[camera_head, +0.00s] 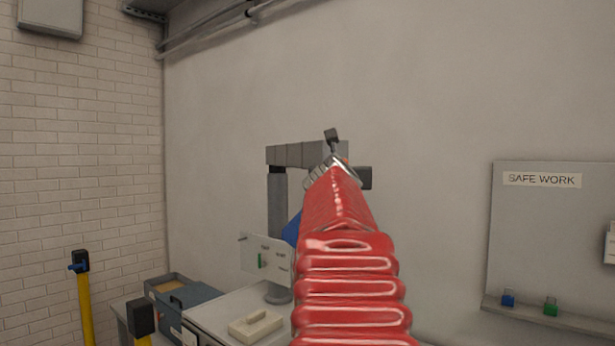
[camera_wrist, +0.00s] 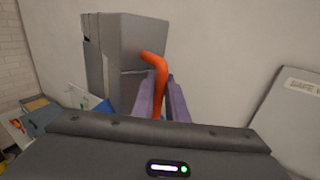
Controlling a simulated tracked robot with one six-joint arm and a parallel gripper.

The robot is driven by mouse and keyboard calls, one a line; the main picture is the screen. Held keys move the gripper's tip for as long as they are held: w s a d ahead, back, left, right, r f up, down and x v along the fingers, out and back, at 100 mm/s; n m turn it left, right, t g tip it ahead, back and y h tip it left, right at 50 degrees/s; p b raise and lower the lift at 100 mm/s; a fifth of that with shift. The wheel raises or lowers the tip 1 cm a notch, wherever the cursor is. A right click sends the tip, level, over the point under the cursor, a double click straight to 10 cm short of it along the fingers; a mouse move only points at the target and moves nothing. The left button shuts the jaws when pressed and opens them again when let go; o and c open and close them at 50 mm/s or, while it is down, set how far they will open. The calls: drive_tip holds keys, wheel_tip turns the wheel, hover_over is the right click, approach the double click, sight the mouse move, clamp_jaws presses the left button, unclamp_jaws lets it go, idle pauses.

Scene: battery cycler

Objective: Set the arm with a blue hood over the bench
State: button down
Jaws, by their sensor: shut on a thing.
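The arm with the blue hood is a grey jointed arm; its level link (camera_head: 295,155) runs from the top of an upright post (camera_head: 277,205) on a round base. The blue hood (camera_head: 291,231) shows only partly, behind a white panel and my red-sleeved arm. In the wrist view the grey arm (camera_wrist: 140,40) fills the upper middle, and a bit of blue hood (camera_wrist: 104,106) shows below it. My gripper (camera_wrist: 160,88) has purple fingers shut on an orange bent handle (camera_wrist: 154,60) at the grey arm. In the head view my own arm hides the grip.
The bench (camera_head: 225,306) bears a white panel (camera_head: 265,257) and a beige block (camera_head: 255,325). A blue-grey box (camera_head: 185,297) stands at its left. Yellow posts (camera_head: 86,310) with black tops stand front left. A SAFE WORK board (camera_head: 545,240) hangs on the right wall.

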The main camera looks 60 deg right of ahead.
drive_tip(key=shift+s+d+f, duration=0.25)
drive_tip(key=shift+d+f, duration=0.05)
drive_tip(key=shift+d, duration=0.05)
drive_tip(key=c, duration=2.2)
unclamp_jaws()
drive_tip(key=o, duration=0.4)
drive_tip(key=shift+a+r, duration=0.1)
drive_tip(key=shift+r, duration=0.1)
drive_tip(key=shift+o, duration=0.2)
drive_tip(key=shift+a, duration=0.1)
